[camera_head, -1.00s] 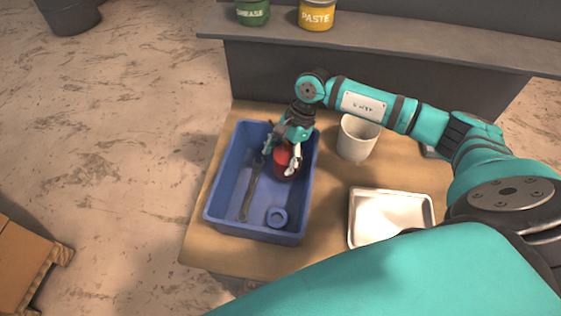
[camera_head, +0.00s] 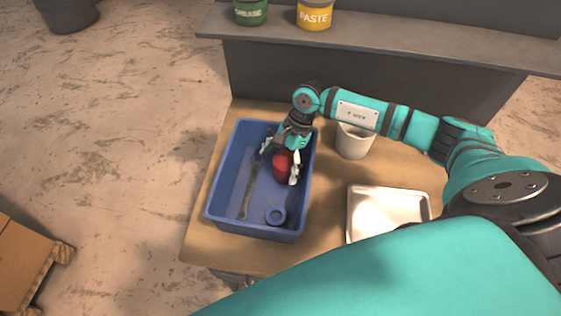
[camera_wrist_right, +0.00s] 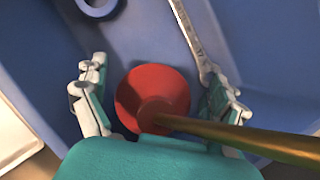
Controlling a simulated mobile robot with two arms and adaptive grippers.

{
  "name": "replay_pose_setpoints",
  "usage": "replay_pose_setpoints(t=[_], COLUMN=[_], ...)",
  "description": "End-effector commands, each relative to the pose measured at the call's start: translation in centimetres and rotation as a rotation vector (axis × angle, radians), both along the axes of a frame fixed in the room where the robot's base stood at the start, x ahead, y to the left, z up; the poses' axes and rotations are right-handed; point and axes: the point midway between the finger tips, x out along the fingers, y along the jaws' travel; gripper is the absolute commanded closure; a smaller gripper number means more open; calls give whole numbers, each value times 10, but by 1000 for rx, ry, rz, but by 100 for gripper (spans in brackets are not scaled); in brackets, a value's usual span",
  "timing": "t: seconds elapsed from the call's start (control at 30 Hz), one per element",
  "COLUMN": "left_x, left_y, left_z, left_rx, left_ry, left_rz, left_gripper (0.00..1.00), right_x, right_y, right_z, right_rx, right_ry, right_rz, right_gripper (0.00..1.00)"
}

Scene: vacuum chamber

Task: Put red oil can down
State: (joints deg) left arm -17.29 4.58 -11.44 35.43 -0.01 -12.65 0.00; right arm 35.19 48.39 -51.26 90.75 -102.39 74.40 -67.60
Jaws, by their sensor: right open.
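The red oil can (camera_head: 283,167) is inside the blue bin (camera_head: 213,193), toward its right wall. In the right wrist view the can (camera_wrist_right: 150,92) shows its round red body and a long brass spout that runs to the lower right. My right gripper (camera_head: 280,158) is down in the bin at the can. In the right wrist view its fingers (camera_wrist_right: 158,105) stand apart on either side of the can, with gaps between them and the red body. The can's base is hidden from both views. My left gripper is not in view.
A wrench (camera_head: 250,190) and a blue ring (camera_head: 275,215) lie in the bin. A white cup (camera_head: 354,142) and a metal tray (camera_head: 388,211) stand on the wooden table to the right. A shelf behind holds a green can (camera_head: 251,12) and a yellow paste can (camera_head: 314,15).

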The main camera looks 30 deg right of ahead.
Motion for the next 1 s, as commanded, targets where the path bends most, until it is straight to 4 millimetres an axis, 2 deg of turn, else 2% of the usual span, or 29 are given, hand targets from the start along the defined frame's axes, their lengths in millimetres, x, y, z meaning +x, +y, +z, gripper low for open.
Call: replay_pose_setpoints(t=[0.07, 0.17, 0.27, 0.5, 0.7, 1.0], left_x=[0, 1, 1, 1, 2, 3], left_y=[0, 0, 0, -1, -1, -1], left_z=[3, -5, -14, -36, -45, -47], left_rx=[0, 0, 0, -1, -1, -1], left_ry=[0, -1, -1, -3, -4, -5], left_rz=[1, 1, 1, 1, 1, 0], left_gripper=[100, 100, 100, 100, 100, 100], right_x=[0, 2, 2, 4, 5, 4], right_y=[0, -4, -11, -31, -42, -46], right_z=[3, 9, 23, 71, 101, 113], right_rx=[0, 0, -1, -1, 0, 0], right_ry=[0, -4, -6, -6, -4, 0], right_rz=[0, -1, -1, -1, -2, 0], right_gripper=[4, 4, 4, 4, 4, 4])
